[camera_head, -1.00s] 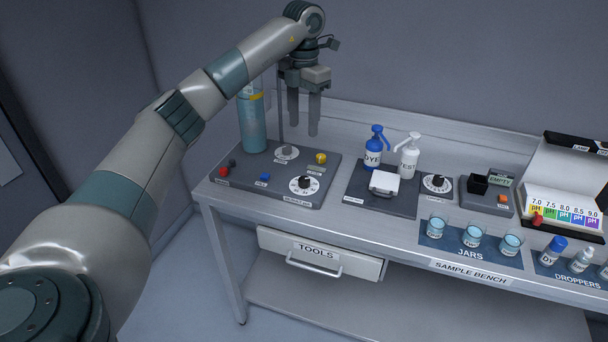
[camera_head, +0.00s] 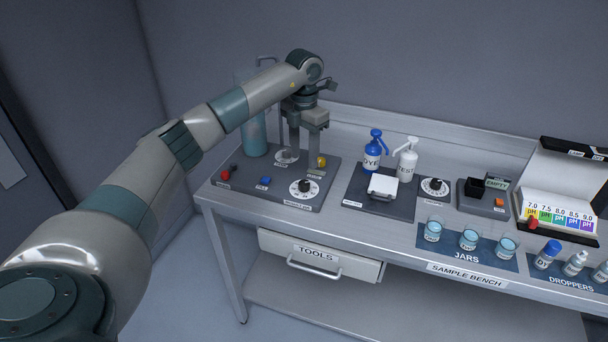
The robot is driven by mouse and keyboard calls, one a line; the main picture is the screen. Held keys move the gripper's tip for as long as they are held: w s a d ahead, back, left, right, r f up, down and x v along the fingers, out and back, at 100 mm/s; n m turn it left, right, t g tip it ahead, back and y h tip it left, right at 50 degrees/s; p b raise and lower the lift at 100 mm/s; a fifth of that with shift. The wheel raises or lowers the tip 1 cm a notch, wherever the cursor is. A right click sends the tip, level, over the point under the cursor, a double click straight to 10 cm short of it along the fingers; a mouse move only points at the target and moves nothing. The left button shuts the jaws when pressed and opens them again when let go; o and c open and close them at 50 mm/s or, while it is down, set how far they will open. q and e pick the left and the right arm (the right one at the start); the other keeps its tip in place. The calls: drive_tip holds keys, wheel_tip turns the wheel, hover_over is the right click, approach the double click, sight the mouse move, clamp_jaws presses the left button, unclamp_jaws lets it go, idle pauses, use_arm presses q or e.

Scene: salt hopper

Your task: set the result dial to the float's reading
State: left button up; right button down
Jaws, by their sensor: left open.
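The result dial (camera_head: 304,187), a white disc with a black knob, sits at the front right of the dark grey panel (camera_head: 248,188) on the left of the bench. Its pointer is too small to read. A tall clear cylinder (camera_head: 253,134) of blue liquid stands at the panel's back left, partly behind my arm. The float and its reading cannot be made out. My left gripper (camera_head: 304,153) is open and empty, fingers pointing down over the panel's back right, behind the result dial. One finger is close to a yellow knob (camera_head: 321,161); contact is unclear. My right gripper is out of view.
A red control (camera_head: 226,174), a blue button (camera_head: 264,181) and another dial (camera_head: 286,156) are on the panel. To the right are a blue dye bottle (camera_head: 372,153), a white test bottle (camera_head: 406,163), a second dial (camera_head: 434,188) and jars (camera_head: 468,239).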

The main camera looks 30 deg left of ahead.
sight(304, 183)
use_arm(q)
wheel_tip(304, 183, down, 8)
drive_tip(key=shift+p, duration=1.25)
drive_tip(key=shift+f, duration=0.55)
drive_tip(key=shift+c, duration=0.7)
drive_tip(key=c, duration=0.9)
